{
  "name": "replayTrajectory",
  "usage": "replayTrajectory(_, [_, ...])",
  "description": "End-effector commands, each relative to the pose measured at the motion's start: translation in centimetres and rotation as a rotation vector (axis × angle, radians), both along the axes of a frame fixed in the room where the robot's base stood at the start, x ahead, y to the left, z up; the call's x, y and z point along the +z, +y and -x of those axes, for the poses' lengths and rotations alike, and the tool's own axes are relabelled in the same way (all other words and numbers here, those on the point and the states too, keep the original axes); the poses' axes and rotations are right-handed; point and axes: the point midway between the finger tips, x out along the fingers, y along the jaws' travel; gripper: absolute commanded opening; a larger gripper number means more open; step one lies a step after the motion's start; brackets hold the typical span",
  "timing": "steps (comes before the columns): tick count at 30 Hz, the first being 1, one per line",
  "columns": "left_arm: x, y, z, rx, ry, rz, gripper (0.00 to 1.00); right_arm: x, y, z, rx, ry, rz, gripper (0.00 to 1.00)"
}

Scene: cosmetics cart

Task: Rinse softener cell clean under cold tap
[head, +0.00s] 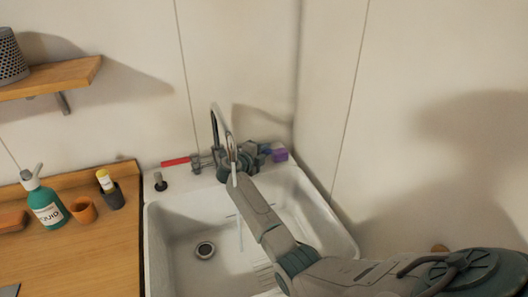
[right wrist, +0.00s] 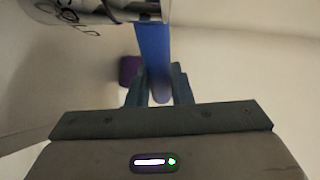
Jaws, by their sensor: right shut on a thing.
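The tap (head: 215,125) has a tall curved chrome spout at the back of the white sink (head: 150,225). A red lever (head: 176,161) points left from it. My right gripper (head: 250,158) is behind the spout, at the tap's right side. In the right wrist view its fingers (right wrist: 158,92) are shut on a blue lever (right wrist: 153,50). A thin pale streak, looking like water, runs below the spout into the basin. A purple block (head: 280,155) sits on the sink's back right ledge; I cannot tell whether it is the softener cell. My left gripper is out of view.
The wooden counter at left holds a teal pump bottle (head: 46,205), an orange cup (head: 83,209) and a dark holder with a yellow-topped item (head: 105,182). A dark plug (head: 160,182) stands on the ledge. A wall rises close on the right. The basin looks empty.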

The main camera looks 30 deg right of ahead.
Motion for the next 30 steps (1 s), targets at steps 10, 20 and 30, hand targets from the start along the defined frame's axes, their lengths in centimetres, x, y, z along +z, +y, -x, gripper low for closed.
replayTrajectory(10, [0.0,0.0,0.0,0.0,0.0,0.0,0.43,0.0,0.0,0.0,0.001,0.0,0.0,0.41])
replayTrajectory(20, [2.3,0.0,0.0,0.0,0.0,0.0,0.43,1.1,2.8,1.0,0.004,0.002,-0.003,0.41])
replayTrajectory(30, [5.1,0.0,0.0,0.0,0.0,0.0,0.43,2.1,8.6,3.3,0.003,0.0,-0.002,0.41])
